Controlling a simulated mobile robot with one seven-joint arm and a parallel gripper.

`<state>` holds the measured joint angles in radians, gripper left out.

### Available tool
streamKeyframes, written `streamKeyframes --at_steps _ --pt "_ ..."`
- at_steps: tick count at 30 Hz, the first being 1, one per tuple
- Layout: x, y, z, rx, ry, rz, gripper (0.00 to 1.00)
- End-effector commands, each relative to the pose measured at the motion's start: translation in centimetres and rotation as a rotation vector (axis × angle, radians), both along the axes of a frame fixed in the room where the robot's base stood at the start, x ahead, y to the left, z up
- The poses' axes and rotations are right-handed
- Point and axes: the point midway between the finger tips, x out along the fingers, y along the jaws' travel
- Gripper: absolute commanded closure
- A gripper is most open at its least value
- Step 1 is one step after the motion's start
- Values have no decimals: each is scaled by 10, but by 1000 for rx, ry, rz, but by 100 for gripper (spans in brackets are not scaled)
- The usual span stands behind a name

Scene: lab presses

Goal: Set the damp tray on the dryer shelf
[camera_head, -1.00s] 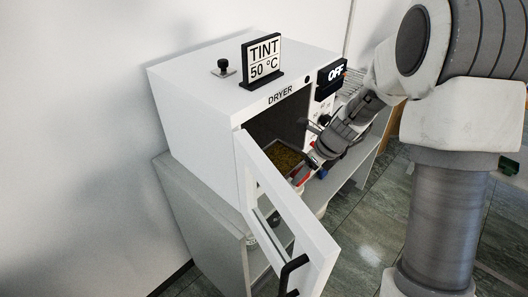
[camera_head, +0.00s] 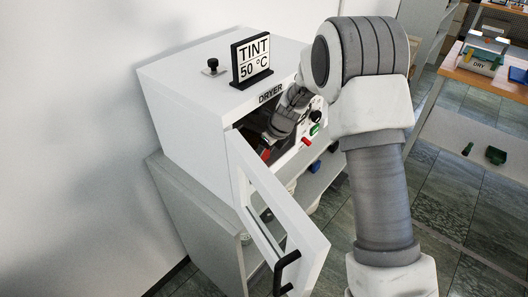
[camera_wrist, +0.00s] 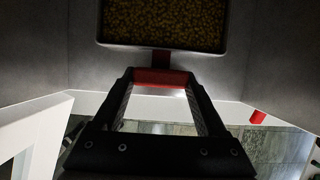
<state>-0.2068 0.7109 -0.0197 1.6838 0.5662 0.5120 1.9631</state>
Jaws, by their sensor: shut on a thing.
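The dryer (camera_head: 185,90) is a white box with its door (camera_head: 270,205) swung open toward me. My gripper (camera_wrist: 162,80) is shut on the red handle (camera_wrist: 165,76) of the tray (camera_wrist: 225,42). The tray holds yellowish granules (camera_wrist: 165,18) and shows at the top of the wrist view, between grey inner walls (camera_wrist: 265,50). In the head view my gripper reaches through the dryer's opening, and the tray is mostly hidden by the arm and the dryer. I cannot tell whether the tray touches the dryer shelf.
A TINT 50 °C sign (camera_head: 251,60) and a black knob (camera_head: 212,66) are on top of the dryer. The open door's black handle (camera_head: 286,273) juts out low. A wooden bench (camera_head: 490,82) with a DRY-labelled device (camera_head: 481,62) stands at the right.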

Motion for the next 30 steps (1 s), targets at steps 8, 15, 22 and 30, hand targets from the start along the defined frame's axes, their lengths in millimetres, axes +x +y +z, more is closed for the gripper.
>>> streamKeyframes --at_steps 8,15,22,30 --pt "0 0 -2 1 -1 0 18" --pt "0 0 -2 1 -1 0 0" --pt "-1 -2 7 1 -2 1 0" --pt "-24 -31 27 2 1 -6 0"
